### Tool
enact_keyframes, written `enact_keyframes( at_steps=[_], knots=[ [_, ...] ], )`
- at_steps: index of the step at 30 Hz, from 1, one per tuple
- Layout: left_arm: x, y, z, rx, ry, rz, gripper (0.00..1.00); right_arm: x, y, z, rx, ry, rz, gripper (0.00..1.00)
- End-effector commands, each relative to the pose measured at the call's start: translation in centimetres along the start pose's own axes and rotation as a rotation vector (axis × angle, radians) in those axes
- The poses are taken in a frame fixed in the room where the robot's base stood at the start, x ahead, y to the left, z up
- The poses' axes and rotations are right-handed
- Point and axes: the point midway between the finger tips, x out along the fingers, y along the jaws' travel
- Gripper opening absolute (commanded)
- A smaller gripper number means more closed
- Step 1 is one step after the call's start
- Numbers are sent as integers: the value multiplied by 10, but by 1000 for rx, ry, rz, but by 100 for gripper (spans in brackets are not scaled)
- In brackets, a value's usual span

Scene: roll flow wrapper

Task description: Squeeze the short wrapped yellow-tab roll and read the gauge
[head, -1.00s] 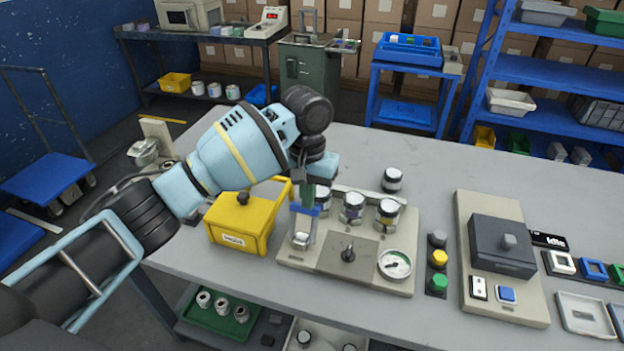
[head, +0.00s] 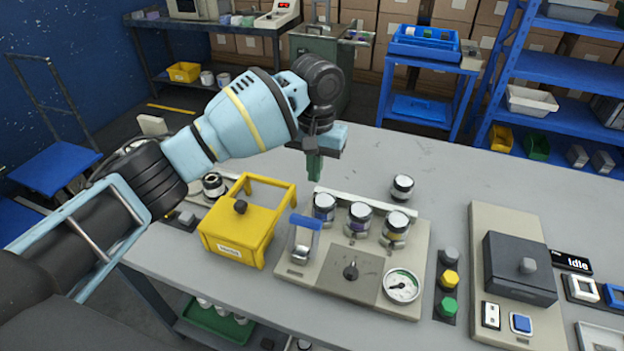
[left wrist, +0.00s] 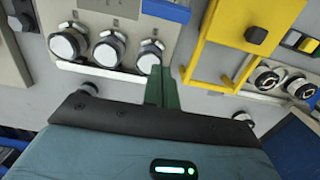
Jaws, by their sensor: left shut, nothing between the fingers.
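Three wrapped rolls, left (head: 324,207), middle (head: 358,219) and right (head: 395,231), stand in a row on the beige fixture plate (head: 330,285). They also show in the left wrist view (left wrist: 108,48). Another roll (head: 402,187) stands on the table behind them. I cannot make out a yellow tab on any. The round dial gauge (head: 402,285) is at the plate's front right; its reading is too small to tell. A blue-topped clear holder (head: 304,238) stands at the plate's left. My left gripper (head: 314,172) is shut and empty, above the table behind the left roll.
A yellow frame box (head: 238,228) stands left of the plate. Black and silver rolls (left wrist: 284,82) sit beyond it. The table's back middle is clear.

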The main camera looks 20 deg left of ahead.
Motion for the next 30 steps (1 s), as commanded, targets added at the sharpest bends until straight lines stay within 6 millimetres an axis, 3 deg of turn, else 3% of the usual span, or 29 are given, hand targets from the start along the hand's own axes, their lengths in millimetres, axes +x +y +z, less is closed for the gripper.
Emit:
enact_keyframes(
  at_steps=[14, 16, 21, 30],
  knots=[
    [90, 0, 1, 0, -4, 0, 0, 4, -1, 6, 4, -9, -2, 100],
    [77, -1, 11, 2, 6, -1, 0, 1, 0, -7, 0, 12, 1, 100],
    [70, 0, 28, 2, 7, -1, 0, -2, 2, -22, -9, 39, 3, 100],
    [71, 0, 38, 0, 0, 0, 0, -3, 5, -22, -17, 40, 4, 100]
  ],
)
